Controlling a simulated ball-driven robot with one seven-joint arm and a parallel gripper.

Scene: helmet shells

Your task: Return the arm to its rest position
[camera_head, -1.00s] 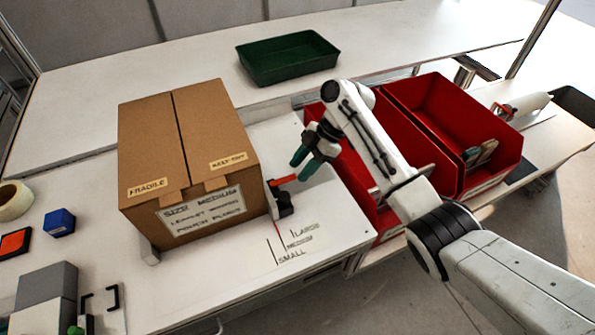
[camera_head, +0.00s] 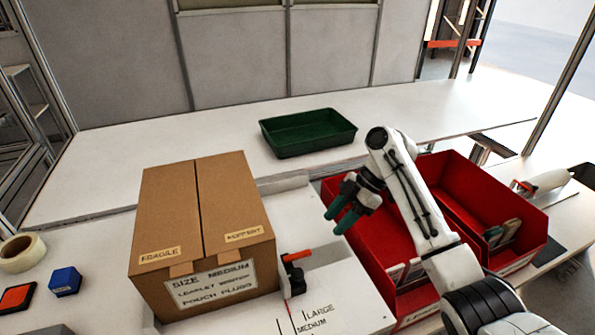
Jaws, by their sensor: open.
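My gripper (camera_head: 342,214) hangs in the air with its two green fingers apart, open and empty. It is right of the cardboard box and in front of the near red bin. My white arm reaches in from the lower right, passing over the red bins and hiding part of them.
A closed cardboard box (camera_head: 204,238) stands on the white bench at left. A green tray (camera_head: 308,132) lies behind. Red bins (camera_head: 470,195) stand at right. Tape (camera_head: 21,253) and a blue block (camera_head: 65,281) lie at left.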

